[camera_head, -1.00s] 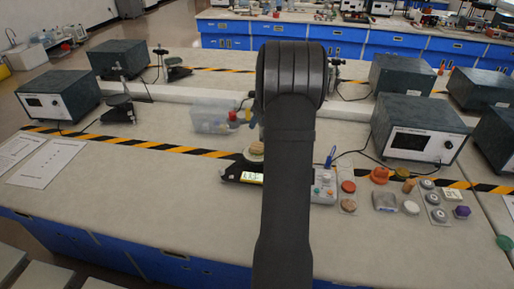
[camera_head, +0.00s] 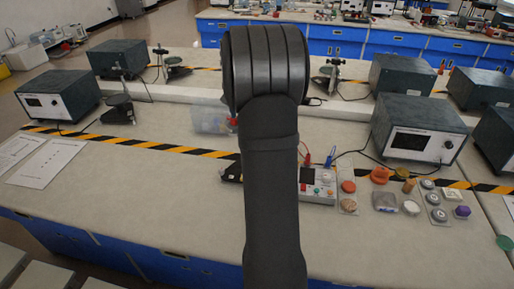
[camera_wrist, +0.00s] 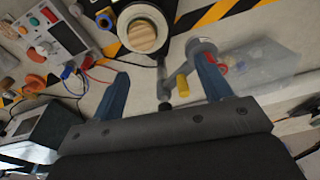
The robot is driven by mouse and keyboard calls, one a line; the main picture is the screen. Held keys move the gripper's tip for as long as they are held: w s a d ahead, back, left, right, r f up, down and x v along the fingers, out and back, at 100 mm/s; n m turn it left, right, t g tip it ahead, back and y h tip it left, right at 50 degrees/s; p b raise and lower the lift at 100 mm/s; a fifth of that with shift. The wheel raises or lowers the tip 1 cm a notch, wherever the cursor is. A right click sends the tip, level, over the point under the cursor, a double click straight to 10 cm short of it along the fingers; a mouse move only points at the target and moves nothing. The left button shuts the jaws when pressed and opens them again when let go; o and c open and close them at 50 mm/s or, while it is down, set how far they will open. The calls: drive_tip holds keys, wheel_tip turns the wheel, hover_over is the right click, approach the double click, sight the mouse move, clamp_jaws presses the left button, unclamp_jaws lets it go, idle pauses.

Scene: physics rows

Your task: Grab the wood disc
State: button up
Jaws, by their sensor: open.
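A round wood-grained disc (camera_wrist: 141,36) sits inside a pale ring (camera_wrist: 146,18) on a dark base at the top of the wrist view. In the head view my arm hides it. A second brown, striped disc (camera_head: 349,204) lies on the bench right of the meter box; I cannot tell whether it is wood too. My gripper (camera_wrist: 163,86) is open, with its two blue fingers apart and nothing held. The wood-grained disc lies beyond the fingertips, nearer the left finger in the wrist view. The head view does not show the fingers.
A meter box (camera_head: 318,184) with red and blue leads stands right of my arm. A clear bin (camera_wrist: 262,62) is beyond the right finger. A dark rod (camera_wrist: 161,78) and yellow piece (camera_wrist: 183,85) show between the fingers.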

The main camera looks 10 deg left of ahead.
drive_tip(key=s+r+m+h, duration=0.2)
drive_tip(key=s+r+m, duration=0.15)
drive_tip(key=m, duration=0.45)
drive_tip(key=shift+t, duration=0.3)
drive_tip(key=shift+w+x, duration=0.15)
drive_tip(key=shift+x, duration=2.65)
drive_tip(key=shift+w+x, duration=0.2)
drive_tip(key=shift+x, duration=2.6)
drive_tip(key=shift+w+x, duration=0.15)
drive_tip(key=shift+x, duration=2.65)
drive_tip(key=shift+r, duration=0.15)
drive_tip(key=c, duration=1)
